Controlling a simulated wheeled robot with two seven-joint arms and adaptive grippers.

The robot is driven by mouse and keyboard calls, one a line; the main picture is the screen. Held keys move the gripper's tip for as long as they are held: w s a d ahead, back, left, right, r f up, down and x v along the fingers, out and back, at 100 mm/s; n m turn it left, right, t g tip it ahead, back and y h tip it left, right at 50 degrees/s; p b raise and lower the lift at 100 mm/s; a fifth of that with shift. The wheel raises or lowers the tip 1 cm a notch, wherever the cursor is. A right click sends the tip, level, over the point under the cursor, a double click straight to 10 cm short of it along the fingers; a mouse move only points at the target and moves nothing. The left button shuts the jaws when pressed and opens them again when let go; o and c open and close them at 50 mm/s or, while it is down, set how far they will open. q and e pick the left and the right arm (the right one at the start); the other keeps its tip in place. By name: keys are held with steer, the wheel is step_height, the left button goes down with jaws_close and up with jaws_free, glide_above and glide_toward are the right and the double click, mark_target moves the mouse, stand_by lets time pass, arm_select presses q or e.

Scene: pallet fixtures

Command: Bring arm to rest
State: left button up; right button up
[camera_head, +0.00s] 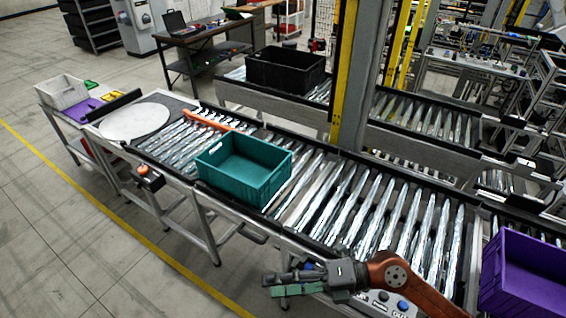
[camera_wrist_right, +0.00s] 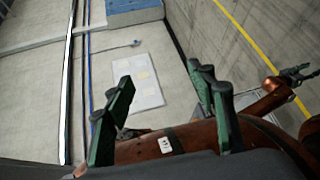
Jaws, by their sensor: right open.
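My right gripper (camera_head: 279,284) shows at the bottom of the head view, on its orange arm coming in from the right. It is in front of the near edge of the roller conveyor (camera_head: 340,200). In the right wrist view its two green fingers (camera_wrist_right: 160,80) stand wide apart with nothing between them. The right wrist view also shows another gripper on an orange arm (camera_wrist_right: 298,74) at the right edge, which looks like my left one; it is too small to tell open from shut. The head view does not show my left gripper.
A teal crate (camera_head: 243,175) sits on the conveyor, and a purple crate (camera_head: 525,275) is at the lower right. A black crate (camera_head: 285,70) is on the rear conveyor. A yellow-striped post (camera_head: 345,75) rises between the conveyors. The floor at the lower left is clear.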

steer(key=w+d+r+m+t+y, duration=0.4)
steer(key=w+d+r+m+t, duration=0.2)
steer(key=w+r+m+t, duration=0.45)
steer(key=w+d+m+t+h, duration=0.5)
steer(key=d+m+t+h, duration=0.2)
steer(key=d+m+t, duration=0.25)
steer(key=d+f+m+g+h, duration=0.5)
steer(key=d+f+m+h, duration=0.95)
steer(key=d+f, duration=0.65)
steer(key=s+f+m+g+y, duration=0.1)
steer(key=s+f+m+g, duration=0.2)
steer(key=s+f+g, duration=1.5)
steer(key=s+a+f+t+b, duration=0.1)
steer(key=s+f+t+b, duration=0.25)
steer(key=f, duration=1.65)
steer(key=s+f+t+b, duration=0.2)
steer(key=s+f+b, duration=0.15)
steer(key=f, duration=1.75)
steer(key=s+f+b, duration=0.2)
steer(key=s+f, duration=0.8)
steer(key=f, duration=0.2)
steer(key=s+f+n+g+b, duration=0.1)
steer(key=s+f+b, duration=0.2)
steer(key=s+f, duration=0.7)
step_height(320, 180, down, 3)
steer(key=shift+s+a+f+y, duration=0.15)
steer(key=shift+s+a+y, duration=0.1)
steer(key=shift+y, duration=0.1)
